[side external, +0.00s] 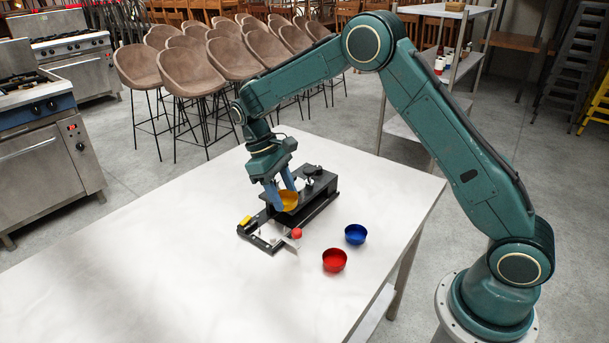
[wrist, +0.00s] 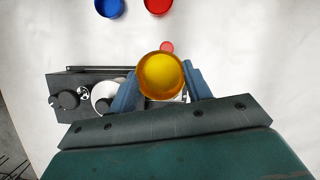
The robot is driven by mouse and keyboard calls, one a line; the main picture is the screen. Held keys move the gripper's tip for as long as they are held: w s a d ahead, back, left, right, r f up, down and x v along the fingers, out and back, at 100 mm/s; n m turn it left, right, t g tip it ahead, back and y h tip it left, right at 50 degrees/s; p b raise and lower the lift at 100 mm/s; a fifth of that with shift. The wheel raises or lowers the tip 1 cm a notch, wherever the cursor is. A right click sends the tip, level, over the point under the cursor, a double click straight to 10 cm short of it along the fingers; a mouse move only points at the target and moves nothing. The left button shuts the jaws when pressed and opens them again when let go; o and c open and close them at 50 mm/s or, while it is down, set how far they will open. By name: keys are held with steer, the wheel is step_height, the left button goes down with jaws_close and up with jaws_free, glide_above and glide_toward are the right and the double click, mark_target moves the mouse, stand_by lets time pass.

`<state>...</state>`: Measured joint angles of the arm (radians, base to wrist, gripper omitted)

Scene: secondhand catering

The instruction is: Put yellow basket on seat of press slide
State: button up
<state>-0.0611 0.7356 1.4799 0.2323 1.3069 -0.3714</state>
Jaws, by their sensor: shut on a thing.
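The yellow basket (side external: 288,201) is a small round yellow bowl. My gripper (side external: 283,195) is shut on it, with blue fingers at its sides, and the basket also shows between the fingers in the wrist view (wrist: 161,75). The black press (side external: 318,186) is beside the basket, and its slide (side external: 262,240) reaches out to the front left with a red knob (side external: 297,233) near its end. The basket is over the slide area. It hides the seat, so I cannot tell whether it touches it.
A red bowl (side external: 334,260) and a blue bowl (side external: 355,234) stand on the white table (side external: 150,260) to the right of the slide. A yellow piece (side external: 246,220) is at the slide's left end. The table's left part is clear.

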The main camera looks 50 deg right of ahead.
steer(key=w+r+n, duration=0.1)
steer(key=n, duration=0.1)
steer(key=r+n+h, duration=0.1)
steer(key=n, duration=0.1)
steer(key=shift+w+a+t, duration=0.15)
steer(key=shift+w+t, duration=0.15)
steer(key=shift+w, duration=0.1)
step_height(320, 180, up, 7)
steer(key=w+n+t+h, duration=0.2)
steer(key=n+t, duration=0.1)
steer(key=n, duration=0.8)
steer(key=shift+w+a+r+t, duration=0.15)
steer(key=shift+a+r+t, duration=0.05)
steer(key=shift+a+t, duration=0.1)
step_height(320, 180, down, 16)
steer(key=shift+r, duration=0.1)
steer(key=shift+f, duration=2.1)
steer(key=shift+f, duration=0.15)
